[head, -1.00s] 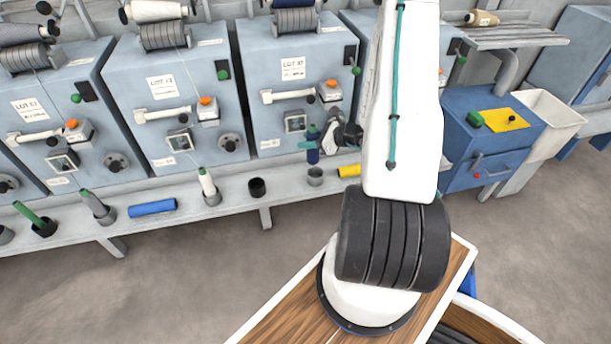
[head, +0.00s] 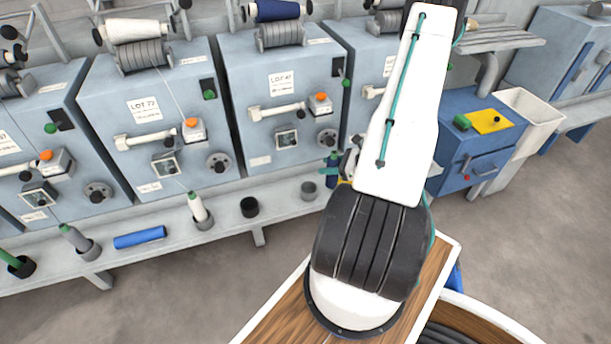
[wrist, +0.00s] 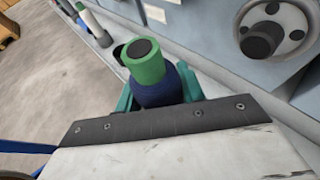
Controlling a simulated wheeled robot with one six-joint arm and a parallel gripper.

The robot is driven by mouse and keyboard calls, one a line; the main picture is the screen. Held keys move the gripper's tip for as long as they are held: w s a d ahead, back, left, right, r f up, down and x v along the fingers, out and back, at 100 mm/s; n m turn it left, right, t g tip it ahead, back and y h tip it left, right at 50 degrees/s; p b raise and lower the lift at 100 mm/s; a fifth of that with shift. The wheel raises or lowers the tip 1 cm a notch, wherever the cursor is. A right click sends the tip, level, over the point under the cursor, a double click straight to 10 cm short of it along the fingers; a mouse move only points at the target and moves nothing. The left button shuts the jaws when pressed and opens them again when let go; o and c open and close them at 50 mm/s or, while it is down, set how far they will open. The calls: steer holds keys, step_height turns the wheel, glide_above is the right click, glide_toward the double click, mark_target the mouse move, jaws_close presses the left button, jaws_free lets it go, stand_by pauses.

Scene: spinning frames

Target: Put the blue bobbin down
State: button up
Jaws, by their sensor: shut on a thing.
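The blue bobbin, dark navy thread on a green tube, is held in my gripper. It shows upright in the wrist view (wrist: 157,88), between the teal fingers (wrist: 158,98). In the head view the bobbin (head: 331,179) is small and partly hidden by my arm. My gripper (head: 331,168) is there above the shelf's right part, just right of a grey cup (head: 309,190). I cannot tell whether the bobbin's base touches the shelf.
The long grey shelf (head: 222,226) runs below the blue machines (head: 287,108). On it stand an empty-looking black cup (head: 249,207), a white bobbin in a cup (head: 199,211) and a lying blue cylinder (head: 140,237). A blue cabinet (head: 480,155) stands at right.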

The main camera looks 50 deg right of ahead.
steer(key=w+a, duration=0.3)
steer(key=w, duration=0.5)
step_height(320, 180, down, 7)
steer(key=shift+f, duration=0.25)
steer(key=o, duration=1)
steer(key=shift+f, duration=0.1)
steer(key=shift+o, duration=0.2)
